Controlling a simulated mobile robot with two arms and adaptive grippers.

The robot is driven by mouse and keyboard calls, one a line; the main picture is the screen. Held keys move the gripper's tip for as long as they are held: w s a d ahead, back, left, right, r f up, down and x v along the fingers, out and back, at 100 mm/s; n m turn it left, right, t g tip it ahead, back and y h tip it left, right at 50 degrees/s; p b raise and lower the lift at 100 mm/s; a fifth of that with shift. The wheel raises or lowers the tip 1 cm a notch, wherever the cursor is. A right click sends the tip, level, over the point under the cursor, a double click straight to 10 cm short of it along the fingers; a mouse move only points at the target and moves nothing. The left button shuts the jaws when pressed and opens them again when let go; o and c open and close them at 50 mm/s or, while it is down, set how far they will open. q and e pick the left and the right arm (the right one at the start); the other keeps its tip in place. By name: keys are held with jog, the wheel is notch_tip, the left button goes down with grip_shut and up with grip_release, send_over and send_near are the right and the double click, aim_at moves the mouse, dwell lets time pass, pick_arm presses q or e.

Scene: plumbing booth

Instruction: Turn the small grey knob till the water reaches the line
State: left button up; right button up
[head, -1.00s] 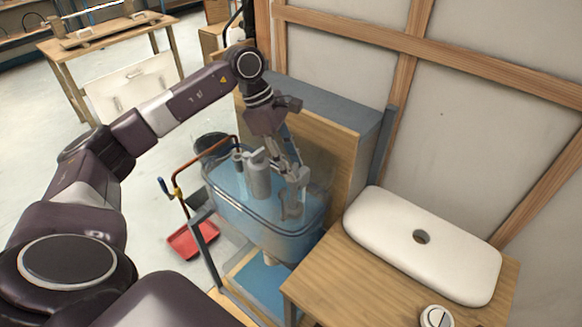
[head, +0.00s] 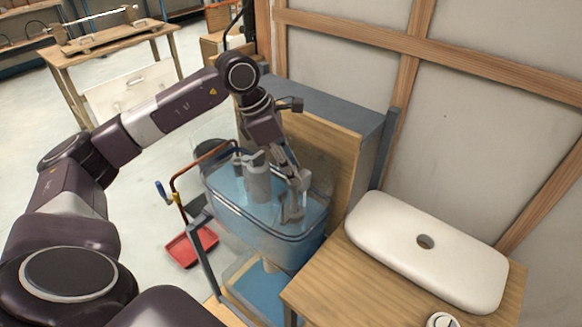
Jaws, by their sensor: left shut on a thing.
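A clear cistern tank (head: 262,222) with blue-tinted water in it stands at the centre, against the wooden panel. A grey cylindrical part (head: 257,178) stands upright inside it, and a grey fitting (head: 291,208) stands at its right end. My left gripper (head: 297,180) reaches down into the right part of the tank, above this fitting. It is shut on the small grey knob, which its fingers mostly hide. I cannot make out the exact water level against the line. My right gripper is not in view.
A white lid (head: 390,238) with a hole lies on the wooden table (head: 350,285) at the right, near a round white button (head: 441,320). A copper pipe (head: 200,165) with a blue-handled valve runs by the tank's left side. A red tray (head: 192,245) lies on the floor.

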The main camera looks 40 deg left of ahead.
pick_arm(q)
jog(key=shift+w+r, duration=0.1)
jog(key=shift+r, duration=0.05)
jog(key=o, duration=1.1)
jog(key=shift+o, duration=0.3)
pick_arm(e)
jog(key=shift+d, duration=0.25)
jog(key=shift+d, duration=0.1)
pick_arm(q)
jog(key=v, duration=1.2)
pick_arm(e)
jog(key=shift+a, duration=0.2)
pick_arm(q)
jog(key=shift+d, duration=0.15)
